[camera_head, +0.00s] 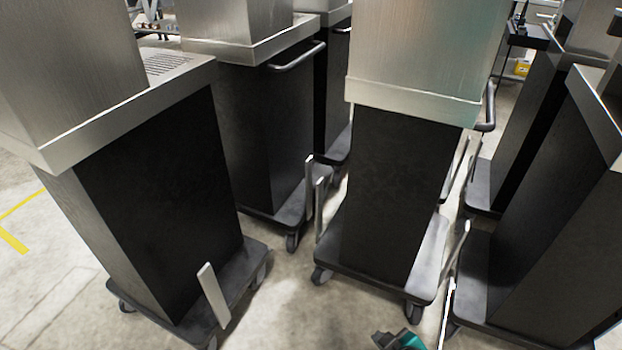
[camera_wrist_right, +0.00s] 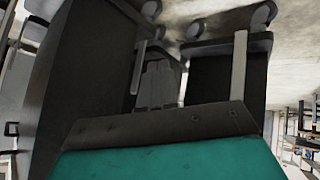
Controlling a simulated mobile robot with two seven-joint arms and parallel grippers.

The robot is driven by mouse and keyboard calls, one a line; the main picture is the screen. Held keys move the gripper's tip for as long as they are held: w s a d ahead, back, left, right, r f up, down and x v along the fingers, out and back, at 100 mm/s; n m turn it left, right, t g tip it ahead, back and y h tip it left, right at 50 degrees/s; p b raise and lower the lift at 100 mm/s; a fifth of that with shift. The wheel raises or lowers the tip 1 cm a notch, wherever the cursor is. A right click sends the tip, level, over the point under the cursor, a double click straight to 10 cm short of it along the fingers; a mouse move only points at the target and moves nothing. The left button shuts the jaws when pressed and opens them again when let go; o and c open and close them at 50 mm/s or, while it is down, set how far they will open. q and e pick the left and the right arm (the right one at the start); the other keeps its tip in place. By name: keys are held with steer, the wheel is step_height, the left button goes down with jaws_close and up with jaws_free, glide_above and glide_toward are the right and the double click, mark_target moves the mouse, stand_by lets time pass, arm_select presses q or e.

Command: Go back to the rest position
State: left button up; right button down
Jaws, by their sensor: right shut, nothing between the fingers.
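My right gripper (camera_head: 384,340) shows at the bottom edge of the head view, dark with a teal part behind it. It is low, in front of the middle dispenser's wheeled base, apart from it and holding nothing. Most of its arm is cut off by the picture's edge. In the right wrist view a teal part and a dark plate of mine fill the lower middle. My left gripper is not in view.
Steel-topped dispensers with black bodies stand close around: one at left (camera_head: 155,200), one in the middle (camera_head: 390,190), one at right (camera_head: 560,220), more behind. Their wheeled bases carry upright metal strips. Bare floor (camera_head: 285,310) lies between the left and middle ones.

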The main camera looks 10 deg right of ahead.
steer(key=a+r+m+t+y, duration=0.1)
steer(key=a+r, duration=0.3)
steer(key=r, duration=0.3)
steer(key=a+r+m+t+y, duration=0.1)
steer(key=a+r+m+y, duration=0.1)
steer(key=a+r, duration=0.4)
arm_select(q)
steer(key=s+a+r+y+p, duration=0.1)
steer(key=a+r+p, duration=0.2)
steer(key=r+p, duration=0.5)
steer(key=p, duration=0.5)
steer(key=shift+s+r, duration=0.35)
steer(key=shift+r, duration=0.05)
arm_select(e)
steer(key=s+d+r+h, duration=0.1)
steer(key=d+r, duration=0.3)
steer(key=r, duration=0.5)
steer(key=shift+s+d+r, duration=0.25)
steer(key=shift+s+r, duration=0.05)
steer(key=shift+s, duration=0.1)
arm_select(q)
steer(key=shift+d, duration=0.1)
